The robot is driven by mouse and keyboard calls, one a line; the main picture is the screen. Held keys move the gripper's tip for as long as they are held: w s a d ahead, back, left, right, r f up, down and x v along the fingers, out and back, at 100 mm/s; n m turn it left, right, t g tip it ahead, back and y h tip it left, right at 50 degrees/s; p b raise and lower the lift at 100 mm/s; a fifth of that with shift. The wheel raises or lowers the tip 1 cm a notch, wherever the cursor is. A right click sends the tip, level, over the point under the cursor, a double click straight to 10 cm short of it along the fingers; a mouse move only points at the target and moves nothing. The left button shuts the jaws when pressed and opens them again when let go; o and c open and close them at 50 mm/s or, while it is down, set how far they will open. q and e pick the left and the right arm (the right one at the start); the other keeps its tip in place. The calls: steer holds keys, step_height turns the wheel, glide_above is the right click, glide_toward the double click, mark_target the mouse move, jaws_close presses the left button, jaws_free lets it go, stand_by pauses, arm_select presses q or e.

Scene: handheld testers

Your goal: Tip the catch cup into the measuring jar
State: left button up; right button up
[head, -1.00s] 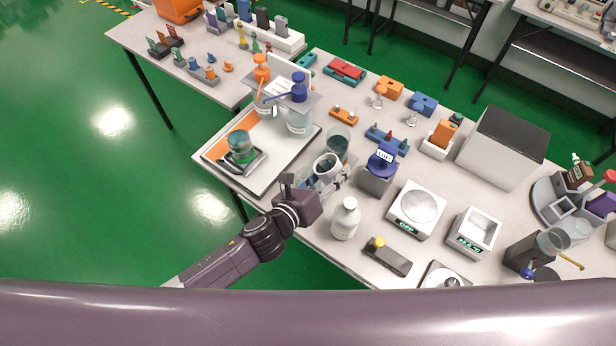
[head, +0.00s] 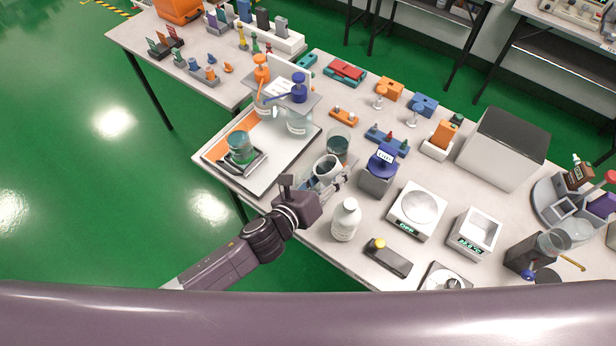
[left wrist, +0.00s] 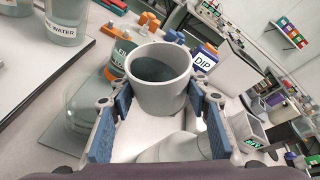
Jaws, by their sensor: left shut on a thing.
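The catch cup (head: 321,162) looks like a pale grey, open-topped cup standing upright near the table's front edge. My left gripper (head: 334,181) is shut on it. In the left wrist view the cup (left wrist: 158,88) sits between the blue finger pads of my gripper (left wrist: 162,112), with a dark interior whose contents I cannot make out. A clear glass jar (head: 338,141) with dark bluish contents stands just behind the cup and looks like the measuring jar. A low clear glass vessel (left wrist: 84,112) is left of the gripper. My right gripper is not in view.
A white bottle (head: 346,219) stands close to the right of my left gripper. A blue container labelled DIP (head: 382,158) is right of the glass jar. Scales (head: 416,208) stand to the right.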

arm_select(q)
steer(key=shift+f+b, duration=0.4)
steer(key=shift+b, duration=0.05)
steer(key=shift+f+n+h+b, duration=0.5)
steer(key=shift+f+n+b, duration=0.15)
steer(key=shift+b, duration=0.25)
stand_by(1.7)
steer(key=shift+d+n+h+b, duration=0.1)
steer(key=shift+n+h+b, duration=0.3)
steer(key=shift+n+b, duration=0.2)
stand_by(1.7)
steer(key=shift+n+h+b, duration=0.4)
steer(key=shift+n+b, duration=0.15)
steer(key=shift+n, duration=0.2)
stand_by(2.0)
